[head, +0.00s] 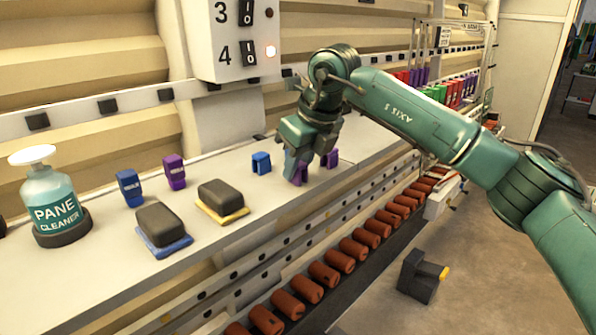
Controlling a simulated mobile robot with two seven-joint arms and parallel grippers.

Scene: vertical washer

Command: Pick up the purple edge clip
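A purple edge clip (299,175) stands on the white ledge, mostly hidden behind the fingers of my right gripper (308,166). A second patch of purple (332,158) shows just right of the fingers; I cannot tell whether it is another clip or part of the same one. My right gripper points down over the ledge, its fingertips at the clip's height. Its fingers overlap the purple in this view, so I cannot tell whether they are shut on it. My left gripper is not in view.
A blue edge clip (261,163) stands left of the gripper. Farther left are a purple block (174,172), a blue block (130,188), two dark pads (221,195) (160,225) and a pane cleaner bottle (50,205). Orange rollers (323,274) line the lower rail.

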